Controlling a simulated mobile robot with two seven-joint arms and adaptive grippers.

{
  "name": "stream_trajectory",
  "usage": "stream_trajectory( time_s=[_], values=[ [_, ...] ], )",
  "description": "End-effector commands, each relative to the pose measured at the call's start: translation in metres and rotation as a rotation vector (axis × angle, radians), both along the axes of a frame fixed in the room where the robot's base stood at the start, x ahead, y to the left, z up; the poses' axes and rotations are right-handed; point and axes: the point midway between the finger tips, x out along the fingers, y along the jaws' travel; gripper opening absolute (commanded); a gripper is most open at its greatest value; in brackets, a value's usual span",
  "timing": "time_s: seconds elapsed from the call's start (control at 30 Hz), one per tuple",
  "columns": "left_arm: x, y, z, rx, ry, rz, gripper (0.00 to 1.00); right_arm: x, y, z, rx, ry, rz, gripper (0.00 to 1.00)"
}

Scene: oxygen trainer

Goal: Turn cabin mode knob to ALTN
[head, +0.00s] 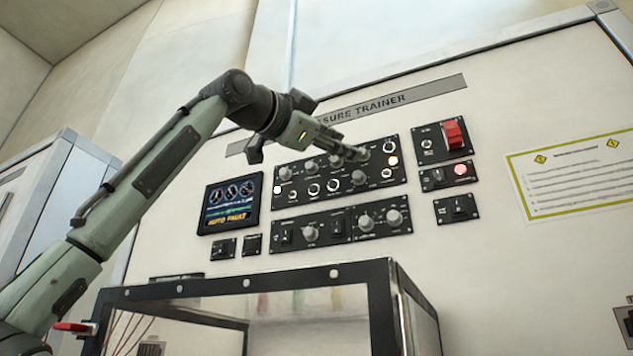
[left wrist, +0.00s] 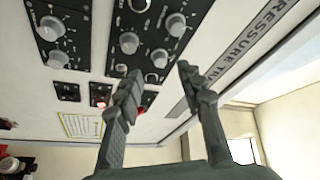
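The upper dark control panel (head: 300,197) carries several grey knobs, and the lower panel (head: 340,234) carries more. Their labels are too small to read, so I cannot tell which is the cabin mode knob or where it points. My left gripper (head: 364,154) is at the upper panel's top right, partly covering it and the knobs there. In the left wrist view my left gripper (left wrist: 160,73) has its fingers apart with nothing between them. Two grey knobs, one nearer (left wrist: 128,42) and one farther right (left wrist: 176,25), lie beyond the fingertips. My right gripper is not in view.
A display (head: 230,204) reading AUTO FAULT is left of the panels. A red switch (head: 453,135) and small switch boxes (head: 457,208) are at right. A black-framed clear case (head: 240,282) stands below, in front. A yellow-bordered notice (head: 575,175) is far right.

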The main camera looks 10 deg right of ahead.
Motion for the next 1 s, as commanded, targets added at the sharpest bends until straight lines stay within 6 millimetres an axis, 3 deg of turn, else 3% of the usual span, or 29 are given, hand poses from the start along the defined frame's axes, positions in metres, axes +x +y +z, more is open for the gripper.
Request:
stream_trajectory(
  time_s=[0.2, 0.4, 1.0],
  values=[
    [-0.027, 0.036, -0.011, 0.001, -0.003, 0.003, 0.38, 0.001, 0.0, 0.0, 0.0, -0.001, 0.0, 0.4],
    [-0.041, 0.053, -0.016, -0.001, -0.002, 0.001, 0.38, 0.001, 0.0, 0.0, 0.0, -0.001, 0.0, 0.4],
    [-0.044, 0.056, -0.018, 0.0, 0.0, 0.001, 0.38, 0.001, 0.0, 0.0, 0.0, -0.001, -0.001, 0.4]
  ],
)
